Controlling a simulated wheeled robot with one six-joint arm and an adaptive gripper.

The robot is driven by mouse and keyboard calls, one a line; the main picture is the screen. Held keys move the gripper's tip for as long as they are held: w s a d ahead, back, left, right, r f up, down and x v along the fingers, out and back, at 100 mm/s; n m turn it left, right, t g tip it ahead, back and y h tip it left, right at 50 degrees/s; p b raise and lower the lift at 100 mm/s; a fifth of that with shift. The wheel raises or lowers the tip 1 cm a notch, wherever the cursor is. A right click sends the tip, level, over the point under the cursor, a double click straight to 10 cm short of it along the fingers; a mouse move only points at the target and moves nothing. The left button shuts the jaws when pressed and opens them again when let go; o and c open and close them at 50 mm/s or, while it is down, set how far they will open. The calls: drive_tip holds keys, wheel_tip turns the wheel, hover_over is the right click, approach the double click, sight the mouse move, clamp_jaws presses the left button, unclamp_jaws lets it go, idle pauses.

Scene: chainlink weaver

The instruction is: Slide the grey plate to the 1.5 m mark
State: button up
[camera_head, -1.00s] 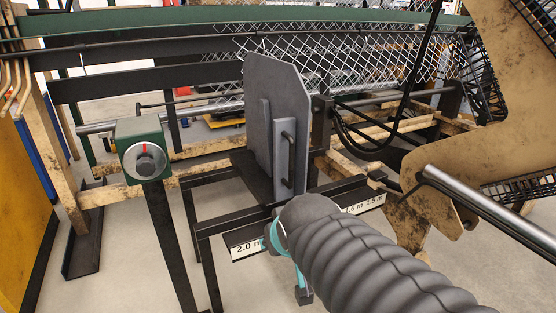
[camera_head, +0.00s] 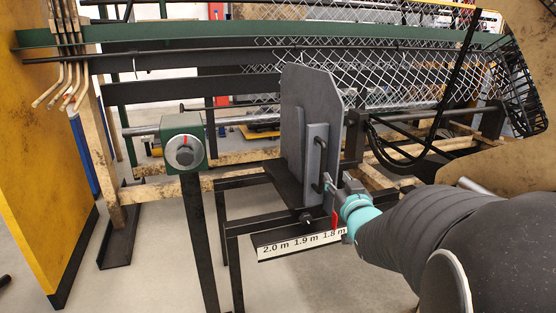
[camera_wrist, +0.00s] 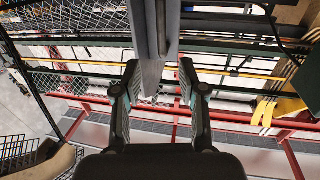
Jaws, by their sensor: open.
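The grey plate (camera_head: 312,100) stands upright on the dark rail frame, with a bracket and a dark vertical handle (camera_head: 319,165) on its near side. A white scale (camera_head: 290,246) below it reads 2.0 m, 1.9 m and 1.8 m; my arm covers the part further right, so the 1.5 m mark is hidden. A small red piece (camera_head: 334,220) hangs below the plate near the 1.8 m label. My gripper (camera_head: 334,188) is open just right of the handle. In the wrist view, a grey upright edge (camera_wrist: 153,45) lies between the two spread fingers (camera_wrist: 159,72); contact is unclear.
A green box with a dial (camera_head: 184,151) stands on a post to the left. Chain-link mesh (camera_head: 400,75) and a green beam (camera_head: 250,36) run behind the plate. A dark cable hangs right of the plate. A yellow panel (camera_head: 45,130) stands far left.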

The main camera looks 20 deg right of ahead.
sight(323, 160)
drive_tip(key=w, duration=0.4)
drive_tip(key=w+d, duration=0.1)
drive_tip(key=w, duration=0.7)
drive_tip(key=shift+w+d, duration=0.35)
drive_tip(key=shift+d, duration=0.05)
clamp_jaws()
drive_tip(key=shift+a, duration=0.1)
